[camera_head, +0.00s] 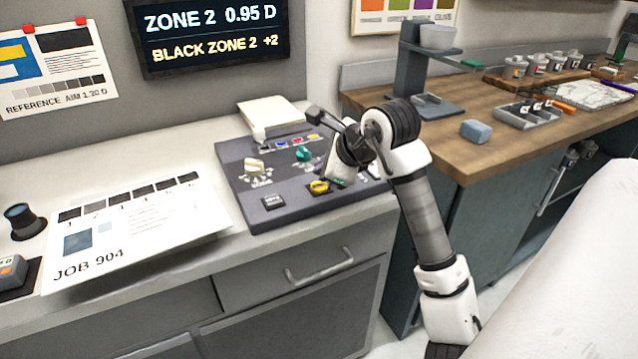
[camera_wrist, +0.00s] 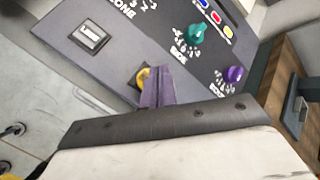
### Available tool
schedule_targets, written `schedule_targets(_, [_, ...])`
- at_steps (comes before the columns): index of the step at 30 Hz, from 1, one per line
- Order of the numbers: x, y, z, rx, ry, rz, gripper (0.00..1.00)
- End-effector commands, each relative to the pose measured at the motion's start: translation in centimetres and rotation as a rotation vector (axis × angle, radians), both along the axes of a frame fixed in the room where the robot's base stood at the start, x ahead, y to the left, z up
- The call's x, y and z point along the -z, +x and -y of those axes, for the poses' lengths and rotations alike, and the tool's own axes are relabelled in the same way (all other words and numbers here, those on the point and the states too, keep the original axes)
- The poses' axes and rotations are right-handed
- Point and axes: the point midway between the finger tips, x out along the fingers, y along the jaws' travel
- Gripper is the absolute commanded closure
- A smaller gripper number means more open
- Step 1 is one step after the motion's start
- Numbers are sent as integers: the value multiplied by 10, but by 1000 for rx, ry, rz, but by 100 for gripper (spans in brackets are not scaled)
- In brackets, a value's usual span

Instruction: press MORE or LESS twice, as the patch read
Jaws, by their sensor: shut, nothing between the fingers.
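The grey console (camera_head: 240,195) lies on the counter. The screen (camera_head: 213,30) reads "ZONE 2 0.95 D" and "BLACK ZONE 2 +2". My gripper (camera_head: 334,180) is shut and empty, low over the console's front right. In the wrist view its fingertips (camera_wrist: 157,90) are beside or over a yellow control (camera_wrist: 143,77), partly hiding it; contact cannot be told. The yellow control also shows in the head view (camera_head: 319,187).
The console carries a cream knob (camera_head: 254,166), a teal knob (camera_head: 303,153) and, in the wrist view, a purple knob (camera_wrist: 233,74). A JOB 904 sheet (camera_head: 145,240) lies left. A reference chart (camera_head: 55,65) hangs on the wall. A wooden bench (camera_head: 480,165) stands right.

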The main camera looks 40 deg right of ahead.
Motion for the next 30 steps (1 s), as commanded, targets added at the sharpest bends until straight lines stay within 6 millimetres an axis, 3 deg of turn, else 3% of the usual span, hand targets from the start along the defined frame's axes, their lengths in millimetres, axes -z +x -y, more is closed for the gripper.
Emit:
schedule_targets(11, [-38, 0, 0, 0, -1, 1, 100])
schedule_targets(30, [-39, 0, 0, 0, 0, 0, 100])
